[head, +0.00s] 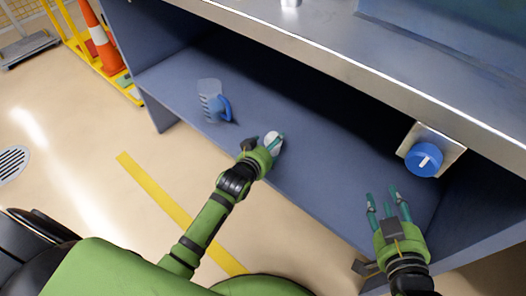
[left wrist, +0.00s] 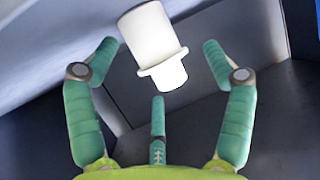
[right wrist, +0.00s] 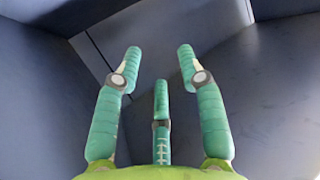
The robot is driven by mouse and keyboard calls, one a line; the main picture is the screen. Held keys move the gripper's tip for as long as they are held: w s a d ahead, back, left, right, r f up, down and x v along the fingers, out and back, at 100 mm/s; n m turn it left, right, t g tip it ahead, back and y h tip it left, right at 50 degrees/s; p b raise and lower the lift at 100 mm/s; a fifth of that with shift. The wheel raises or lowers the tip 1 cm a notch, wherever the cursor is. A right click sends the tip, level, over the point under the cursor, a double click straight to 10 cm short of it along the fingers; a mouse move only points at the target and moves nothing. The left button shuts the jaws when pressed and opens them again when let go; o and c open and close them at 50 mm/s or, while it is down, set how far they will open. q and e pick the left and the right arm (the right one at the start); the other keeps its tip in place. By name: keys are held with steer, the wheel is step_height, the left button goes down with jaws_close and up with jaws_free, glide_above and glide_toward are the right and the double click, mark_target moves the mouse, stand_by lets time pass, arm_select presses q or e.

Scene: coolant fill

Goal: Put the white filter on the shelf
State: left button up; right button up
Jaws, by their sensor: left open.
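The white filter (head: 272,141) is a pale stepped cylinder at the front part of the blue-grey shelf (head: 312,168). In the left wrist view the filter (left wrist: 152,38) shows whole, with a wide flange and a narrower end. My left gripper (head: 266,147) is right at the filter, its fingers spread on both sides with gaps showing between them and it. The filter seems to rest on the shelf, but its contact is hard to see. My right gripper (head: 387,203) is open and empty over the right part of the shelf.
A clear measuring jug (head: 210,100) with a blue handle stands on the shelf to the left. A blue knob (head: 424,160) on a metal plate is at the right. A metal worktop (head: 330,62) overhangs the shelf. An orange cone (head: 98,38) stands at the far left.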

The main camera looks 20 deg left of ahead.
arm_select(q)
steer(key=p+v, duration=0.1)
steer(key=v, duration=0.3)
steer(key=shift+p, duration=0.3)
steer(key=s+a+f+g+y+p, duration=0.1)
steer(key=s+g, duration=0.9)
steer(key=s, duration=1.4)
steer(key=shift+s+a+f+m+p, duration=0.25)
steer(key=shift+a+f+m+p, duration=0.15)
steer(key=shift+a+f+p, duration=0.25)
arm_select(e)
steer(key=s+d+f+m+g+h, duration=0.1)
steer(key=s+d+f+g+h, duration=0.2)
steer(key=s+d+f+g, duration=0.3)
steer(key=s+f+g, duration=0.4)
steer(key=s+f, duration=0.2)
steer(key=f, duration=0.2)
steer(key=shift+s+d+f, duration=0.15)
steer(key=shift+s+d, duration=0.05)
steer(key=shift+s, duration=0.2)
